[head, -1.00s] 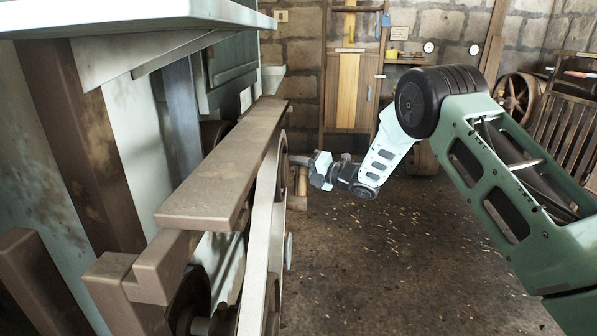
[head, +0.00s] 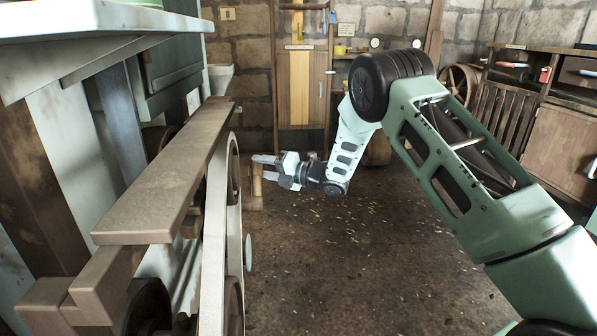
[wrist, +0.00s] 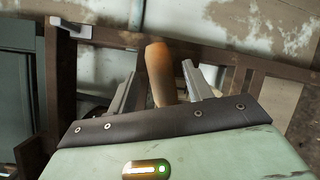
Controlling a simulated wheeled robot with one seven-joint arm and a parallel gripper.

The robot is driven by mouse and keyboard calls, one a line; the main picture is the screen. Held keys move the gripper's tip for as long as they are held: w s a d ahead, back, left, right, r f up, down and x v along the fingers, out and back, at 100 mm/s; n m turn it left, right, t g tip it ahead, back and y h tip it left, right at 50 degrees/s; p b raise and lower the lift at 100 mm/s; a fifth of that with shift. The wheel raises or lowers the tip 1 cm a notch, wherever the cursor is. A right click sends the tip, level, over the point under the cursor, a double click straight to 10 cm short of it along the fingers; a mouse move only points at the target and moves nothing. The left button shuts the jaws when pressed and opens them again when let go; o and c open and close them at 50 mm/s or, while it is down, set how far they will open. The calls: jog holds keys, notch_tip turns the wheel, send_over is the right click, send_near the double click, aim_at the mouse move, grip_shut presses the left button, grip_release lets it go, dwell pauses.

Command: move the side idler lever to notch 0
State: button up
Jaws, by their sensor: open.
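In the wrist view, a rounded orange-brown wooden handle (wrist: 158,72), seemingly the side idler lever's grip, stands between the two grey fingers of my gripper (wrist: 158,88). Gaps show on both sides of it, so the fingers are open around or just behind it; depth is hard to judge. The handle's lower end is hidden behind the dark edge of my gripper's body. In the head view, my gripper (head: 265,168) points left toward the machine's side, fingers apart. A small wooden piece (head: 257,184) shows just below the fingers, perhaps the same handle. No notch marks are readable.
The machine's brown beam (head: 165,180) and pale belt (head: 216,215) run along the left, close to my gripper. A pale disc (head: 248,252) sticks out from its side. In the wrist view, a brown frame bar (wrist: 52,75) stands left. The floor (head: 360,270) to the right is clear.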

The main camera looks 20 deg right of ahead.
jog(key=p+v, duration=0.1)
jog(key=v, duration=1.2)
jog(key=shift+s, duration=0.2)
jog(key=shift+d, duration=0.15)
